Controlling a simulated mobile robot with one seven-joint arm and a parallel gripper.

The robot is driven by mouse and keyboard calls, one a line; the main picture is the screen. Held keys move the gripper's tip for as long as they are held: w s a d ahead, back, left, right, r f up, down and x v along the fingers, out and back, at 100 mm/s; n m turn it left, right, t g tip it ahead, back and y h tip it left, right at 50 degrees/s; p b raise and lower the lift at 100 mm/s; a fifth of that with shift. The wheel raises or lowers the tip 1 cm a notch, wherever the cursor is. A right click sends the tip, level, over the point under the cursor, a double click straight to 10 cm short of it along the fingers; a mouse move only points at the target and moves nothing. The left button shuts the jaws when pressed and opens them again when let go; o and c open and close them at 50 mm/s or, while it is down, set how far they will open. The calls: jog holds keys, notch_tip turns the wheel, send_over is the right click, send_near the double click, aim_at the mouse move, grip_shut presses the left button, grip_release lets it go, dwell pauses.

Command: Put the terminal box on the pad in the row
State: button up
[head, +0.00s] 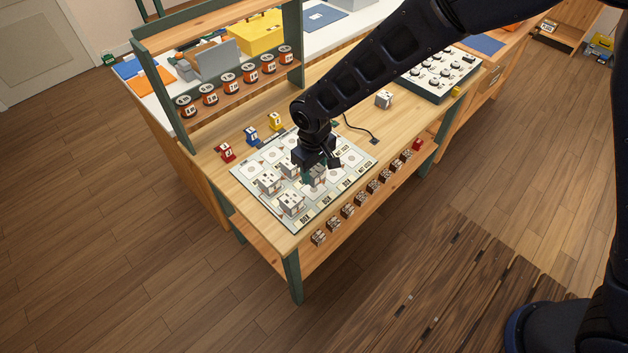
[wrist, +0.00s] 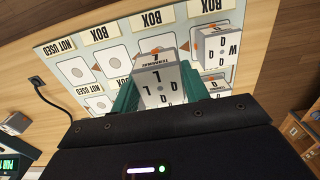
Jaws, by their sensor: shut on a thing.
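My gripper (head: 316,170) is over the board with the pads (head: 243,172) and is shut on the terminal box (wrist: 158,78), a white-grey block with a lettered label and "L" marks. In the wrist view its green fingers (wrist: 160,90) press the box from both sides. In the head view the held box (head: 318,182) is partly behind the gripper. Whether it touches the board cannot be told. Pads with white plates and a central dot, one (wrist: 75,71) under "NOT USED" and one (wrist: 113,62) under "BOX", lie bare left of the held box in the wrist view.
Similar white boxes (head: 268,183) (head: 291,204) stand on the board close to the gripper; one (wrist: 217,46) is right of the held box in the wrist view. A cable (head: 360,131) and lone box (head: 383,99) lie right.

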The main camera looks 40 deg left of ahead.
aim_at(314, 168)
jog(key=shift+f, duration=2.6)
jog(key=shift+f, duration=0.15)
jog(key=o, duration=1)
notch_tip(314, 168, up, 12)
jog(key=shift+f, duration=0.2)
jog(key=shift+r, duration=0.35)
